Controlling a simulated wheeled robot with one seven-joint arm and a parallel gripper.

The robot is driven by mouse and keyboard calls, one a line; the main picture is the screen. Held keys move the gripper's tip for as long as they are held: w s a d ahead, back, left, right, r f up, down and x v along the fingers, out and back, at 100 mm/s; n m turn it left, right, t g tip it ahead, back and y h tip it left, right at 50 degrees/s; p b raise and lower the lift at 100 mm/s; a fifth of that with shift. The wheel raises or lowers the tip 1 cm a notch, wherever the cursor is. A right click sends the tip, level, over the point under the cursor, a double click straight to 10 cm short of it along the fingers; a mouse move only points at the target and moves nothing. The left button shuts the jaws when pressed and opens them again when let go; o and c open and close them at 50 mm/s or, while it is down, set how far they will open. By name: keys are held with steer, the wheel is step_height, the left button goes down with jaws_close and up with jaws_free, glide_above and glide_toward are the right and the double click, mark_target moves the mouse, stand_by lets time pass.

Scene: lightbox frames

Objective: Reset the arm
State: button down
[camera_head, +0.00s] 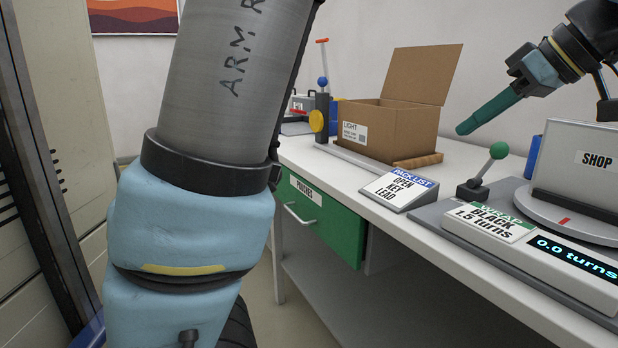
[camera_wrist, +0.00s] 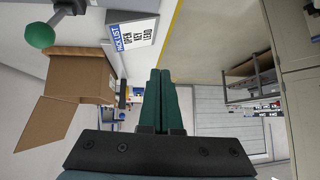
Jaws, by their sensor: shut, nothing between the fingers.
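My gripper (camera_head: 489,113) shows at the upper right of the head view, a blue wrist with long green fingers. The fingers are pressed together and empty, in the air above the white bench (camera_head: 437,169), apart from everything on it. In the wrist view the green fingers (camera_wrist: 161,72) also lie side by side, touching. My grey and blue arm link, with partly visible "ARM R" lettering, fills the left of the head view.
An open cardboard box (camera_head: 390,122) stands on the bench, left of my gripper. A pack list sign (camera_head: 399,189), a green-knobbed lever (camera_head: 499,151) and a turntable with a "SHOP" case (camera_head: 583,165) stand nearer. A green drawer (camera_head: 322,220) sits under the bench.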

steer(key=w+a+f+m+g+h, duration=0.1)
steer(key=w+a+f+m+g, duration=0.4)
steer(key=a+f, duration=0.8)
steer(key=s+a+f+m+h, duration=0.1)
steer(key=a+f+h, duration=0.1)
steer(key=a+f, duration=0.55)
steer(key=a+f+m+h, duration=0.25)
steer(key=a+f, duration=0.25)
steer(key=a, duration=0.6)
step_height(320, 180, up, 14)
steer(key=p, duration=1.4)
steer(key=shift+s+n, duration=0.15)
steer(key=shift+n, duration=0.2)
